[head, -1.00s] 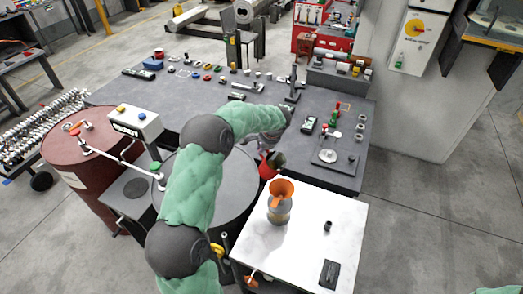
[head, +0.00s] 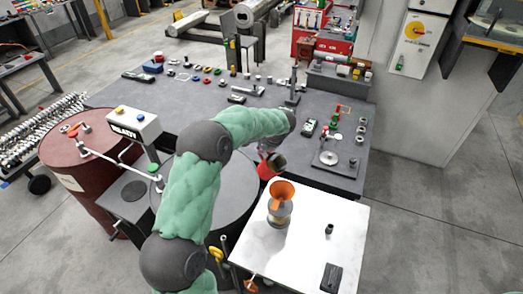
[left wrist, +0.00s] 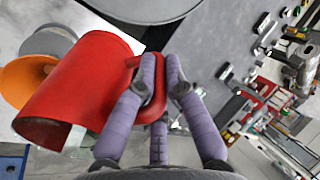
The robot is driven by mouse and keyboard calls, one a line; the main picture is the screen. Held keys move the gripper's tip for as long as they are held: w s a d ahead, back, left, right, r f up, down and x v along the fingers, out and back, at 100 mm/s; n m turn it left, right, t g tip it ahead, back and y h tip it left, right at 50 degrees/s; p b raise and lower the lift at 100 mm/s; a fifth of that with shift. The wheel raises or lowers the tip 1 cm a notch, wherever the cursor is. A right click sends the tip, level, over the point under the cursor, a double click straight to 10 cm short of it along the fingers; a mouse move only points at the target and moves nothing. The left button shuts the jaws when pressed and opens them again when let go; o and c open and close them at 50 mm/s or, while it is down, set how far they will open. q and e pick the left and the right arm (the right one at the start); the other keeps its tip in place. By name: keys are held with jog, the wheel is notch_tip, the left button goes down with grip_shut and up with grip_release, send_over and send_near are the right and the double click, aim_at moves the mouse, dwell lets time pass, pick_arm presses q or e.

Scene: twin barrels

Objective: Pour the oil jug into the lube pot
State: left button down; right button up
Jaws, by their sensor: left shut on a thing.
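My left gripper (head: 262,148) is shut on the handle of a red oil jug (head: 266,171). The jug is in the air over the near right edge of the dark bench, just behind the lube pot, and is tilted. In the left wrist view the gripper's purple fingers (left wrist: 160,75) close around the red handle, and the jug's red body (left wrist: 85,85) fills the left side. The grey lube pot (head: 279,219) stands on a white-topped table with an orange funnel (head: 282,194) in it. The funnel (left wrist: 22,82) is partly hidden behind the jug in the left wrist view.
The white table (head: 310,255) also holds a small black cylinder (head: 328,229) and a flat black item (head: 331,277). Large barrels, one reddish (head: 75,160), stand to the left. The dark bench (head: 215,110) behind carries several small parts. Open floor lies at right.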

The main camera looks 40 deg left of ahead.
pick_arm(q)
jog(key=shift+s+d+r+t+y+b, duration=0.15)
jog(key=shift+r+y+b, duration=0.3)
jog(key=shift+b, duration=0.7)
jog(key=shift+w+d+r+t+y+b, duration=0.15)
jog(key=shift+y+b, duration=0.5)
jog(key=shift+b, duration=0.5)
jog(key=shift+s+d+r+y+b, duration=0.15)
jog(key=shift+d+r+y+b, duration=0.05)
jog(key=shift+r+y+b, duration=0.5)
jog(key=shift+d+r+t+b, duration=0.1)
jog(key=shift+t+b, duration=0.2)
jog(key=shift+b, duration=0.1)
jog(key=shift+d+r+y, duration=0.1)
jog(key=shift+r+y, duration=0.1)
jog(key=shift+y, duration=0.1)
jog(key=shift+s+d+r+y+b, duration=0.1)
jog(key=shift+d+r+y+b, duration=0.15)
jog(key=shift+b, duration=0.25)
jog(key=shift+s+d+r+t+y+b, duration=0.1)
jog(key=shift+d+r+t+y+b, duration=0.15)
jog(key=shift+r+t+y+b, duration=0.3)
jog(key=shift+s+d+r+y+b, duration=0.2)
jog(key=shift+d+r+y+b, duration=0.3)
jog(key=shift+d+r+y, duration=0.3)
jog(key=shift+s+d+r+t+y+b, duration=0.25)
jog(key=shift+d+r+y+b, duration=0.65)
jog(key=shift+b, duration=1.25)
